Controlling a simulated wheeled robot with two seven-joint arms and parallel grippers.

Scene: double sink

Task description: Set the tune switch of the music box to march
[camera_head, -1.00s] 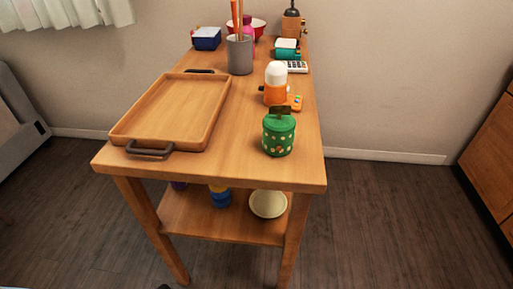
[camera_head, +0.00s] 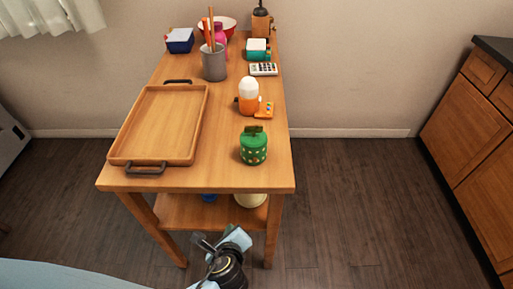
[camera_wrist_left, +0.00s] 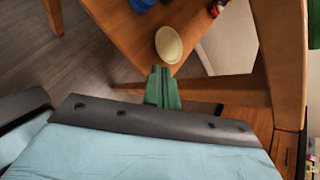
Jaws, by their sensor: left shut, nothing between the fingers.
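A green canister with pale dots and a green top piece (camera_head: 253,146) stands upright near the front right of the wooden table. It may be the music box; no tune switch can be made out on it. My left gripper (camera_head: 201,241) is low in front of the table, below the tabletop and apart from the canister. In the left wrist view its green fingers (camera_wrist_left: 160,72) are together with nothing between them, and the canister cannot be made out there. My right gripper is not in view.
A wooden tray (camera_head: 118,158) fills the table's left side. Behind the canister stand an orange item with a white dome (camera_head: 249,98), a calculator (camera_head: 263,69) and a grey cup (camera_head: 214,65). A pale dish (camera_wrist_left: 169,45) lies on the lower shelf.

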